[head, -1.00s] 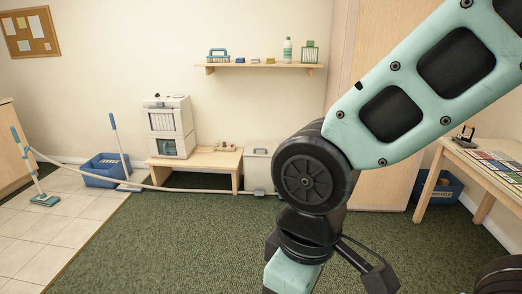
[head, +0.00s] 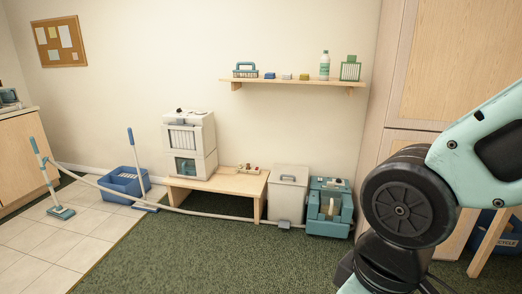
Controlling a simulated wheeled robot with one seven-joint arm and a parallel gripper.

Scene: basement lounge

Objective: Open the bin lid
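The bin (head: 285,202) is a pale grey box on the floor against the back wall, right of the low wooden bench. Its lid (head: 289,177) looks closed and has a dark handle mark on it. A grey pedal (head: 284,225) sits at the bin's foot on the carpet. My arm fills the lower right of the head view and runs out of the bottom of the picture. My gripper is not in view.
A teal case (head: 329,222) stands close against the bin's right side. The wooden bench (head: 214,184) with a white stacked unit (head: 189,145) is on the left. A pale hose (head: 225,213) runs along the floor to the bin. Green carpet (head: 200,255) in front is clear.

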